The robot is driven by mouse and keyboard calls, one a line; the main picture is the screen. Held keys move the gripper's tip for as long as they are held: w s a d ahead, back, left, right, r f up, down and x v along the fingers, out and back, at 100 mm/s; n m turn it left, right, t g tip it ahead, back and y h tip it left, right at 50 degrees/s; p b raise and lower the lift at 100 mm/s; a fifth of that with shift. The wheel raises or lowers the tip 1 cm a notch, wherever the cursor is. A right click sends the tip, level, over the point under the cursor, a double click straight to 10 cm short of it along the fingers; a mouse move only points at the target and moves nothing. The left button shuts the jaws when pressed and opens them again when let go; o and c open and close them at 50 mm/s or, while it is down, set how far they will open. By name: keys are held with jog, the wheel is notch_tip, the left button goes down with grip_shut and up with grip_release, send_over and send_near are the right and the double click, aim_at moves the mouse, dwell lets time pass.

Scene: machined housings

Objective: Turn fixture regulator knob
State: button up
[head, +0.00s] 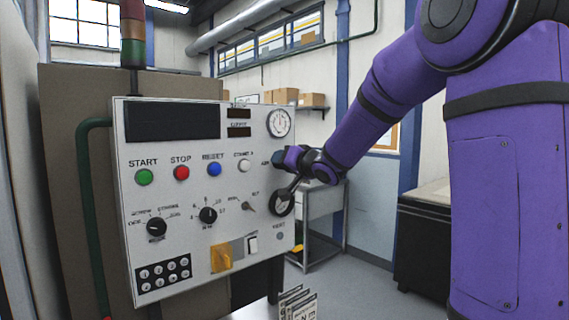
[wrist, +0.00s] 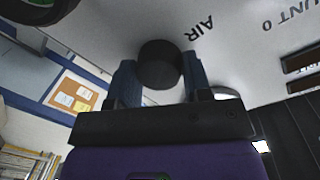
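The regulator knob (wrist: 160,65) is a dark round knob on the pale panel face, beside the printed label AIR in the wrist view. My gripper (wrist: 160,82) has one finger on each side of it, with no clear gap on either side, so it looks shut on the knob. In the head view my gripper (head: 278,158) reaches the right part of the control panel (head: 215,105), just right of the AIR label. The knob is hidden behind my fingers there.
Above my gripper is a round gauge (head: 279,122); below it is a black handwheel (head: 282,204). A white button (head: 244,166) and a blue button (head: 214,169) lie to the left. A grey cart (head: 325,220) stands behind the panel's right edge.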

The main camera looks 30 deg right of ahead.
jog(key=o, duration=0.5)
jog(key=shift+c, duration=0.2)
jog(key=s+d, duration=0.1)
jog(key=s, duration=0.9)
jog(key=shift+s+d+r, duration=0.3)
jog(key=shift+s+r, duration=0.05)
jog(key=shift+r, duration=0.05)
